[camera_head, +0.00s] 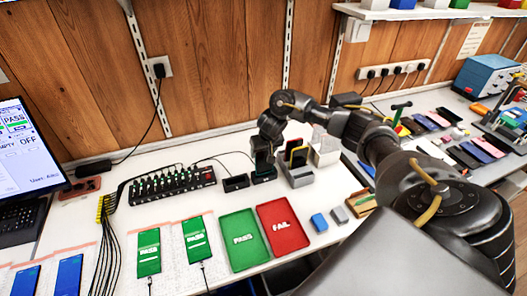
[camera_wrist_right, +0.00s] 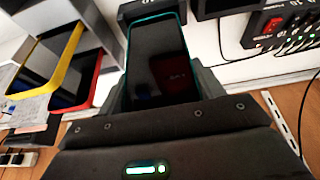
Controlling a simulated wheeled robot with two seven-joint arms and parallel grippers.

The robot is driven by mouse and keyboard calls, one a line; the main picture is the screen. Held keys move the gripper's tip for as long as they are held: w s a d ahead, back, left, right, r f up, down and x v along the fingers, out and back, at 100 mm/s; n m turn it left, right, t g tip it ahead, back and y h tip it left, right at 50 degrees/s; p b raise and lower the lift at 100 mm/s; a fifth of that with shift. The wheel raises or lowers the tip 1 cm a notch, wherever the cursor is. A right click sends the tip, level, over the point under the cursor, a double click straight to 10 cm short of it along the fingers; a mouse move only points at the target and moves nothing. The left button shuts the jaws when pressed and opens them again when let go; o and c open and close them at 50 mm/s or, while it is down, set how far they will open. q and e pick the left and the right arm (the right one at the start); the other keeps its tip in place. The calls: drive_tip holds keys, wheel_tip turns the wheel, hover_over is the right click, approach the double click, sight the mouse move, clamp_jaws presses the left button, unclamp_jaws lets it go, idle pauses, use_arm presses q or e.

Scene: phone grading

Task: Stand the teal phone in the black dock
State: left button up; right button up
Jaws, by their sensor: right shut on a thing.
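My right gripper (camera_head: 264,166) is shut on the teal phone. In the right wrist view the teal phone (camera_wrist_right: 158,62) has a dark screen and a teal rim, and it lies between the fingers (camera_wrist_right: 163,85). Its far end meets a black dock (camera_wrist_right: 148,9) at the top of that view; how deep it sits there I cannot tell. In the head view the gripper points down over this dock (camera_head: 264,178), and the gripper largely hides the phone. My left gripper is not in view.
Another black holder (camera_head: 236,183) stands just left of the dock. A grey rack (camera_head: 300,178) with yellow- and red-edged phones (camera_wrist_right: 50,55) stands close on the right. A black hub (camera_head: 172,184) with cables is further left. Green (camera_head: 243,256) and red (camera_head: 283,241) trays lie in front.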

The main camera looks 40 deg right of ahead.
drive_tip(key=shift+f, duration=0.1)
drive_tip(key=shift+f, duration=0.6)
drive_tip(key=shift+f, duration=0.1)
idle(0.4)
drive_tip(key=shift+f, duration=0.55)
drive_tip(key=o, duration=1.2)
